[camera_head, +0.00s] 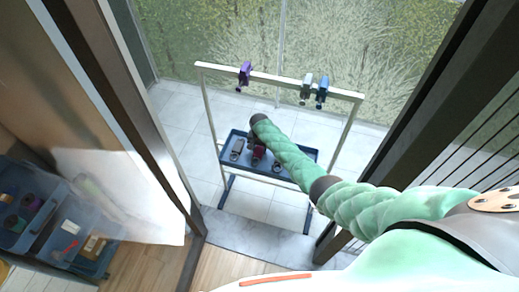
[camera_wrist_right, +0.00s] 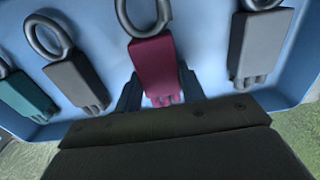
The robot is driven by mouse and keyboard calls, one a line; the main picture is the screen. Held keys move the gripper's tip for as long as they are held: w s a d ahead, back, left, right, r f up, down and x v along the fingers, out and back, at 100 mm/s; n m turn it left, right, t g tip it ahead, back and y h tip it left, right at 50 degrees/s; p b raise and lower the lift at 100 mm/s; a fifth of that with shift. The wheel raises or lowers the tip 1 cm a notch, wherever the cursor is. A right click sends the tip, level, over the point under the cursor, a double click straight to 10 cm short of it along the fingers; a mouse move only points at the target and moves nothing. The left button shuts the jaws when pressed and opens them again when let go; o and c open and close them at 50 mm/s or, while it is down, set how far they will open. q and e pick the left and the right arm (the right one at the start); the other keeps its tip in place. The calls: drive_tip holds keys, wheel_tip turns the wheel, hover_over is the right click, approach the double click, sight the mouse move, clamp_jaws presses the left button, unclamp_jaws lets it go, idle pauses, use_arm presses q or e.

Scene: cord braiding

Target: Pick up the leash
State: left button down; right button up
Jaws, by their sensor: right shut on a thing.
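A maroon leash piece (camera_wrist_right: 157,68) with a metal ring at its top sits in the blue tray (camera_wrist_right: 208,35) in the right wrist view. My right gripper (camera_wrist_right: 160,86) has its two dark fingers on either side of the maroon block and is shut on it. In the head view the maroon piece (camera_head: 258,153) shows small, near the middle of the tray, below the end of my right arm; the fingers are hard to make out there. My left gripper is not in view.
Grey ringed pieces (camera_wrist_right: 76,83) (camera_wrist_right: 262,45) lie on both sides of the maroon one, with a teal piece (camera_wrist_right: 25,97) at far left. A white rack bar (camera_head: 275,79) above the tray carries purple (camera_head: 245,73), pale and blue clips. Blue bins (camera_head: 40,215) stand at left.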

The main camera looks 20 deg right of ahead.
wheel_tip(320, 180, up, 2)
drive_tip(key=shift+r+p, duration=0.15)
drive_tip(key=shift+p, duration=0.3)
drive_tip(key=s+d+r, duration=0.6)
drive_tip(key=s+r, duration=0.2)
drive_tip(key=s, duration=0.2)
drive_tip(key=shift+w+d, duration=0.1)
